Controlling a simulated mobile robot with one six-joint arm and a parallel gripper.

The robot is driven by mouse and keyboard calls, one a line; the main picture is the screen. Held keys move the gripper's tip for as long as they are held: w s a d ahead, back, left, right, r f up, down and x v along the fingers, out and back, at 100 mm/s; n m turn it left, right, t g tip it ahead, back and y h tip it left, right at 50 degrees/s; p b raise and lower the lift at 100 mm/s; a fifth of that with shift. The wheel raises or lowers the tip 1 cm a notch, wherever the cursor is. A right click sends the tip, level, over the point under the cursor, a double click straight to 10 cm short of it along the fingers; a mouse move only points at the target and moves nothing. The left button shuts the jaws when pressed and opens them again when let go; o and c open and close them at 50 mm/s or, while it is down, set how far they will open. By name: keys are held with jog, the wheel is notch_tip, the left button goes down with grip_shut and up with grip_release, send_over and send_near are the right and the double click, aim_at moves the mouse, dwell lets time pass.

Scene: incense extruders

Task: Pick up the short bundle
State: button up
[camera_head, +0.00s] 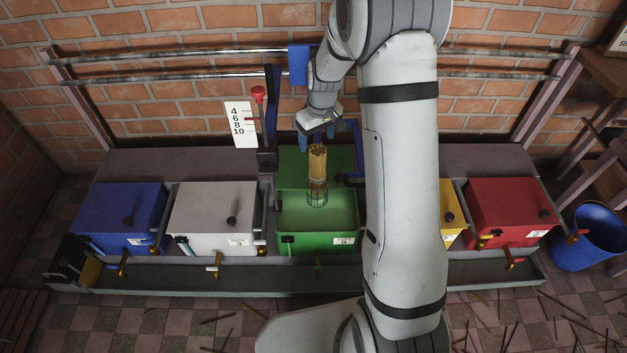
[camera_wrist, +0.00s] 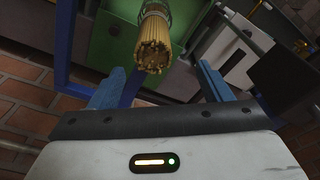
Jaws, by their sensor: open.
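The short bundle (camera_head: 317,163) is a sheaf of tan sticks standing upright in a wire holder (camera_head: 317,195) at the open green box (camera_head: 290,215). In the wrist view the end of the bundle (camera_wrist: 154,48) faces the camera, beyond and between the fingers. My gripper (camera_head: 316,140) is open, with blue fingers, close to the bundle's top in the head view. In the wrist view my gripper's two fingers (camera_wrist: 160,85) are spread apart, with nothing between their near parts. Whether a finger touches the bundle cannot be told.
Blue (camera_head: 118,205), white (camera_head: 215,205), yellow (camera_head: 449,205) and red (camera_head: 510,200) lidded boxes stand in a row. A number board (camera_head: 240,124) and a red-knobbed lever (camera_head: 258,93) stand left of my gripper. Metal rails (camera_head: 180,87) run behind. My arm hides part of the row.

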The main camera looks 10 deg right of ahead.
jog(key=f, duration=0.1)
jog(key=w+f, duration=0.1)
jog(key=f, duration=0.2)
jog(key=f+b, duration=0.1)
jog(key=shift+w+f, duration=0.2)
jog(key=shift+f, duration=0.15)
jog(key=f, duration=0.1)
jog(key=f+b, duration=0.1)
jog(key=f, duration=0.1)
jog(key=f+b, duration=0.1)
jog(key=f, duration=0.1)
jog(key=shift+w+d+f, duration=0.1)
jog(key=shift+d+f, duration=0.05)
jog(key=shift+d, duration=0.1)
jog(key=c, duration=1.5)
jog(key=shift+c, duration=0.2)
notch_tip(320, 180, up, 39)
jog(key=p, duration=1.6)
send_over(316, 149)
jog(key=shift+w+d, duration=0.1)
jog(key=shift+d, duration=0.15)
